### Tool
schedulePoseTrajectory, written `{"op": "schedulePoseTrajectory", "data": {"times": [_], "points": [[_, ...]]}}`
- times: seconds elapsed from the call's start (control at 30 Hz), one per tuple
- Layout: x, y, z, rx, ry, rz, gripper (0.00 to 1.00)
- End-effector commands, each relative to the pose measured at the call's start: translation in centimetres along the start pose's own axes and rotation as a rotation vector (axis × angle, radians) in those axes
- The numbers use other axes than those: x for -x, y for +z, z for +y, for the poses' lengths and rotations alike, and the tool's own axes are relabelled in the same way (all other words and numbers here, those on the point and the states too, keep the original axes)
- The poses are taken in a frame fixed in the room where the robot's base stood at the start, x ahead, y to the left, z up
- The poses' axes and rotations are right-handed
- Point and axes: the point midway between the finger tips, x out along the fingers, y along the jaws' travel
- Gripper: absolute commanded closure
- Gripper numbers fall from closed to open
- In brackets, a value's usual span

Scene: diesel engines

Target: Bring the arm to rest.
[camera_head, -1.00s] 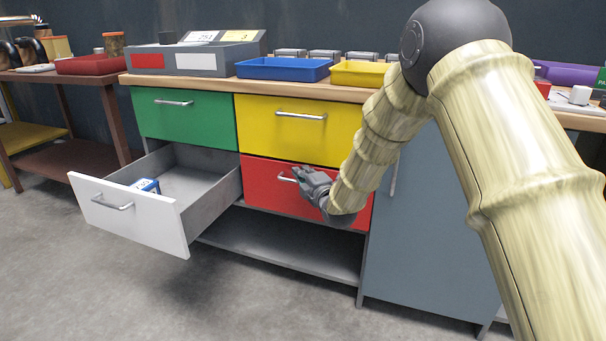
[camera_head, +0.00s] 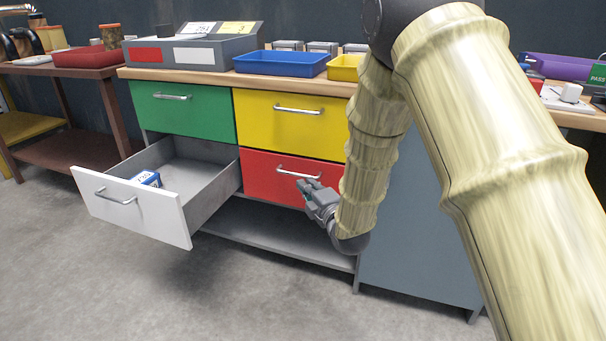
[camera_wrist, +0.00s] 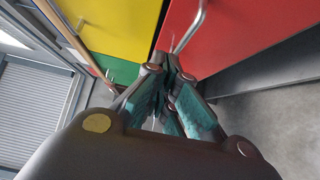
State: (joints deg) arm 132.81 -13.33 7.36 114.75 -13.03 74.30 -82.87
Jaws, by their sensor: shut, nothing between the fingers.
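My gripper (camera_head: 308,186) is in front of the red drawer (camera_head: 262,178), near its handle (camera_head: 299,172). In the wrist view my gripper (camera_wrist: 172,62) has its fingers together, with nothing seen between them. The red drawer front (camera_wrist: 245,35) and its handle (camera_wrist: 190,27) are close beyond the fingertips. I cannot tell whether the fingers touch the handle. My arm reaches in from the right and bends down to the gripper.
A white drawer (camera_head: 135,207) stands open at the left, with a small blue and white box (camera_head: 148,179) inside. The green drawer (camera_head: 183,113) and yellow drawer (camera_head: 290,125) are shut. Blue tray (camera_head: 281,63) and yellow tray (camera_head: 344,68) sit on the worktop. Floor in front is clear.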

Motion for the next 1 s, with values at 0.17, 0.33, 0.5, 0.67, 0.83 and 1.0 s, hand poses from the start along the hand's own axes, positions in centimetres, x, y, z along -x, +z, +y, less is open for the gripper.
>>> {"op": "schedulePoseTrajectory", "data": {"times": [0.17, 0.33, 0.5, 0.67, 0.83, 1.0], "points": [[1.4, 0.0, -0.1, -0.002, -0.002, -0.001, 1.00], [3.0, 1.0, -3.1, -0.083, -0.064, -0.030, 1.00], [7.2, 2.9, -10.7, -0.302, -0.222, -0.121, 1.00], [12.6, 4.1, -18.2, -0.535, -0.377, -0.245, 1.00], [19.4, 4.7, -25.3, -0.771, -0.526, -0.406, 1.00], [27.2, 4.3, -31.4, -0.994, -0.659, -0.600, 1.00]]}}
